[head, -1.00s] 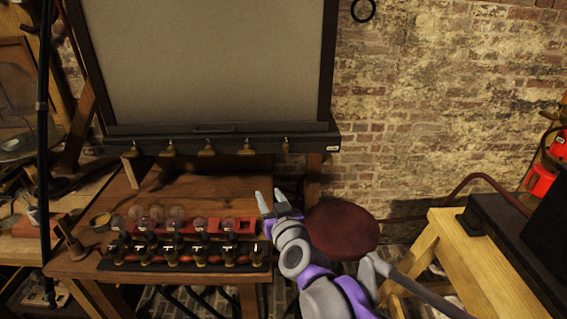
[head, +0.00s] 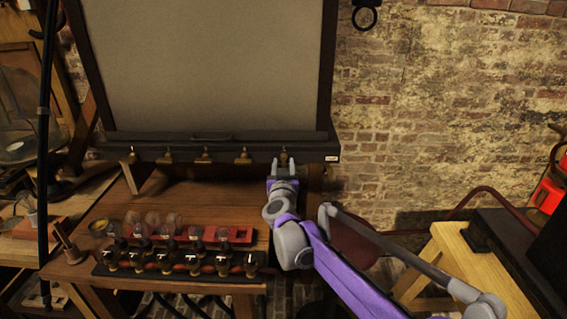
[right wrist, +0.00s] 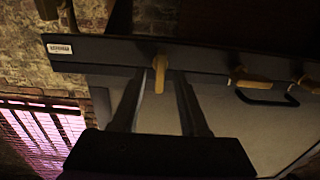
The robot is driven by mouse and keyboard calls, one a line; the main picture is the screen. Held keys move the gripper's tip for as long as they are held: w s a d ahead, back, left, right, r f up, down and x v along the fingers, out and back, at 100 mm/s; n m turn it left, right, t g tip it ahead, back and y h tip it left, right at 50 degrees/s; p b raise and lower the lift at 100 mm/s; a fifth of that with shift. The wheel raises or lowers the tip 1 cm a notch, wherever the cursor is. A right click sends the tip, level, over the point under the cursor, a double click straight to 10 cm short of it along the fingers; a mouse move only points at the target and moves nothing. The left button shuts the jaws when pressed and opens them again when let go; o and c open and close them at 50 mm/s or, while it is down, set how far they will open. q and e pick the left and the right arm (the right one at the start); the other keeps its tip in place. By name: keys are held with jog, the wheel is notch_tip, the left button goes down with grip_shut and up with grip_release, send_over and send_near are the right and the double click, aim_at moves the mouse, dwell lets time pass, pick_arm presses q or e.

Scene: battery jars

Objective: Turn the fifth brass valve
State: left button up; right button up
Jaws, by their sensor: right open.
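A row of small brass valves hangs along the dark rail (head: 100,153) below the large grey panel. The rightmost, fifth valve (head: 284,153) is at the rail's right end. My right gripper (head: 284,161) is raised just below it, fingers open and pointing at the rail. In the right wrist view, the fifth valve (right wrist: 160,72) shows between the two open fingertips, with a visible gap on each side; its handle points toward the gripper. Two neighbouring valves (right wrist: 247,80) show to its right. My left gripper is not in view.
Below, a wooden bench (head: 100,205) carries a red rack (head: 240,236) with glass jars and a front row of dark fittings (head: 164,263). A dark red round stool (head: 350,245) is partly behind my right arm. A pale wooden stand (head: 440,265) is at right.

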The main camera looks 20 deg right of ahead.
jog(key=shift+w+d, duration=0.1)
jog(key=shift+w, duration=0.2)
grip_shut()
